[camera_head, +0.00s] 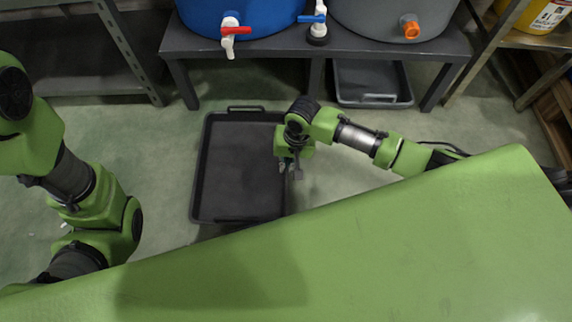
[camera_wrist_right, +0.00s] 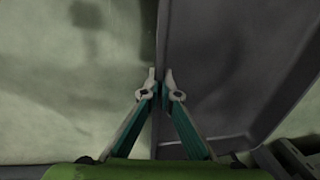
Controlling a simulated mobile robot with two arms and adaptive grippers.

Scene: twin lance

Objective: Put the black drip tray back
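The black drip tray (camera_head: 240,160) is a shallow rectangular pan with a handle at its far and near ends, in front of the bench in the head view. I cannot tell whether it lies fully flat on the floor. My right gripper (camera_head: 290,168) is at the tray's right long side. In the right wrist view the tray (camera_wrist_right: 225,70) fills the right half, and its rim runs between the nearly closed fingertips of the right gripper (camera_wrist_right: 160,82), which look shut on it. My left arm is at the left edge; its gripper is out of the picture.
A dark metal bench (camera_head: 275,48) carries a blue barrel (camera_head: 240,12) and a grey barrel (camera_head: 395,15) with taps. A grey tray (camera_head: 372,84) sits under its right half; the floor under its left half looks clear. Shelving stands at both sides. My green body fills the foreground.

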